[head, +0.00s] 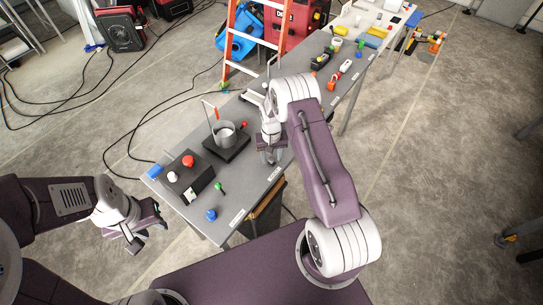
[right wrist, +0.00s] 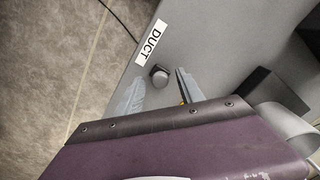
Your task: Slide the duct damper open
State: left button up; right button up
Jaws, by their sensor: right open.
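A small dark round knob (right wrist: 159,76) stands on the grey table top beside a white label reading DUCT (right wrist: 152,43). My right gripper (head: 268,158) is over the table's front edge in the head view. In the right wrist view its two grey fingers (right wrist: 161,82) are apart, one on each side of the knob, and appear not to grip it. The knob is hard to make out in the head view, behind the gripper. My left gripper (head: 148,230) hangs open and empty off the table's left end.
A metal pot (head: 224,134) sits on a dark plate, left of my right gripper. A dark box with a red button (head: 188,161), a blue knob (head: 211,215) and a green knob (head: 219,187) are at the table's left end. An orange ladder (head: 285,35) stands behind.

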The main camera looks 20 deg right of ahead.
grip_shut()
jog(key=shift+w, duration=0.1)
dwell(1.2)
